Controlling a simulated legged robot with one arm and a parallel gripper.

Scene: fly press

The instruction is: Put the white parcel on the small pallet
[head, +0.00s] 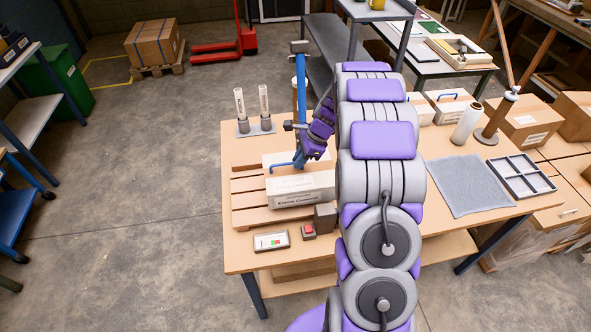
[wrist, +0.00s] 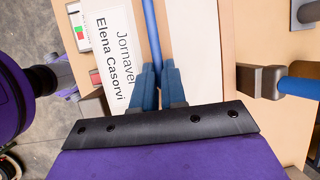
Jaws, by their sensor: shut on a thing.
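The white parcel (head: 303,190) with a blue handle (head: 278,166) is over the small slatted wooden pallet (head: 247,201) on the table. Pallet slats show at its left and front. I cannot tell whether its underside touches the slats. My gripper (head: 300,161) is at the parcel's top, partly hidden by my arm. In the wrist view, the blue fingers of my gripper (wrist: 159,88) are shut on the blue handle (wrist: 152,40), above the parcel's printed label (wrist: 108,55). The parcel's right end is hidden behind my arm.
A blue post (head: 301,85) stands behind the parcel. Two white cylinders (head: 240,103) stand in a grey holder. A red button box (head: 308,230) and a control panel (head: 271,241) lie at the front edge. A grey cloth (head: 467,186) and a compartment tray (head: 521,176) lie right.

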